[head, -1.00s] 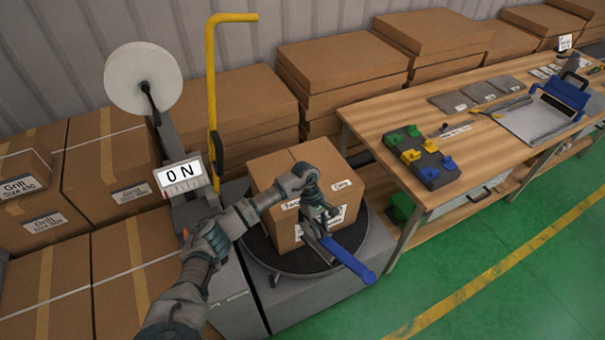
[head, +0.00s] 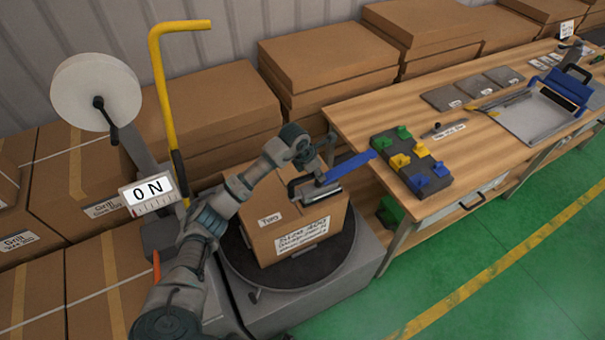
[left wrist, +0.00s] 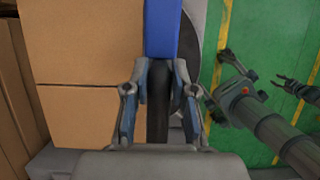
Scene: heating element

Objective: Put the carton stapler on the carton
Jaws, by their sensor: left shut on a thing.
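The carton stapler, with a blue lever (head: 347,168), a grey metal body and a black handle, is in my left gripper (head: 318,172). In the left wrist view, the fingers (left wrist: 158,100) close around its black handle (left wrist: 158,125), and the blue lever (left wrist: 162,28) points away. The carton (head: 290,232) is a closed brown box with white labels, upright on a round turntable (head: 338,250). The stapler is over the carton's top, towards its right side; I cannot tell whether they touch.
A wooden workbench (head: 372,105) with a tool block (head: 412,160) stands close right of the turntable. A yellow post (head: 160,95) and an ON sign (head: 147,190) stand left. Boxes line the wall. An arm, apparently my right, shows in the left wrist view (left wrist: 265,120).

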